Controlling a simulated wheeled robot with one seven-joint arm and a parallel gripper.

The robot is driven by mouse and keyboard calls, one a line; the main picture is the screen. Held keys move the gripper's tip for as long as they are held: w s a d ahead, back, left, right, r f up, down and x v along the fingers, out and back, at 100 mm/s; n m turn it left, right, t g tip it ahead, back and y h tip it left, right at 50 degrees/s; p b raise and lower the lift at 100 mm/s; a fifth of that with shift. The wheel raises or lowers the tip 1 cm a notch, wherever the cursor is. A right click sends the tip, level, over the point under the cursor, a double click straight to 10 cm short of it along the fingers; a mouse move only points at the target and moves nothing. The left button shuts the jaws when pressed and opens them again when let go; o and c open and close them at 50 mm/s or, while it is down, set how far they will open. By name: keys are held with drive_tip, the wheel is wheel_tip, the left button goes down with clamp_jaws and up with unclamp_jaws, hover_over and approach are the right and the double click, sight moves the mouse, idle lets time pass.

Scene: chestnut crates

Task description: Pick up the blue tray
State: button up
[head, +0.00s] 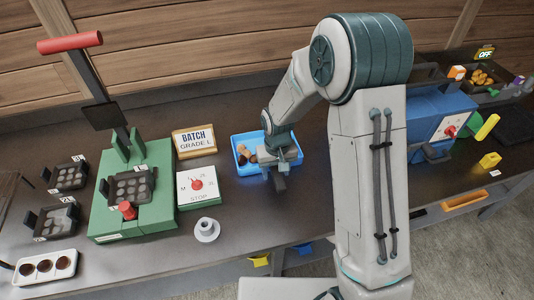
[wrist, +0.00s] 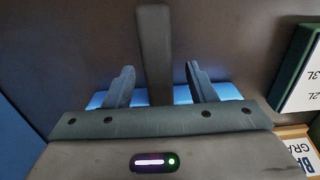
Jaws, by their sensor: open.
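The blue tray (head: 237,160) sits on the dark workbench in the head view, with brown chestnut-like pieces (head: 245,155) in its left part. My gripper (head: 277,162) is over the tray's right part and front edge and hides much of it. In the wrist view my gripper (wrist: 160,85) has its two fingers apart. A blue strip of the tray (wrist: 180,95) shows behind and between them. A dark bar (wrist: 153,45) stands between the fingers in that view; I cannot tell what it belongs to. I cannot tell whether the fingers touch the tray.
A green press (head: 135,205) with a red-handled lever stands left. A batch sign (head: 195,141), a dial box (head: 198,187) and a white cup (head: 206,230) are left of the tray. A blue machine (head: 437,115) stands right. Bare bench lies in front of the tray.

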drive_tip(key=shift+f, duration=1.25)
drive_tip(key=shift+c, duration=0.3)
clamp_jaws()
drive_tip(key=shift+r, duration=0.2)
wheel_tip(320, 180, up, 4)
drive_tip(key=shift+w+f+b, duration=0.1)
drive_tip(key=shift+w+b, duration=0.05)
drive_tip(key=shift+b, duration=0.2)
drive_tip(key=s+d+r+b, duration=0.1)
drive_tip(key=s+d+r, duration=0.3)
drive_tip(key=d+r, duration=0.3)
drive_tip(key=d, duration=0.4)
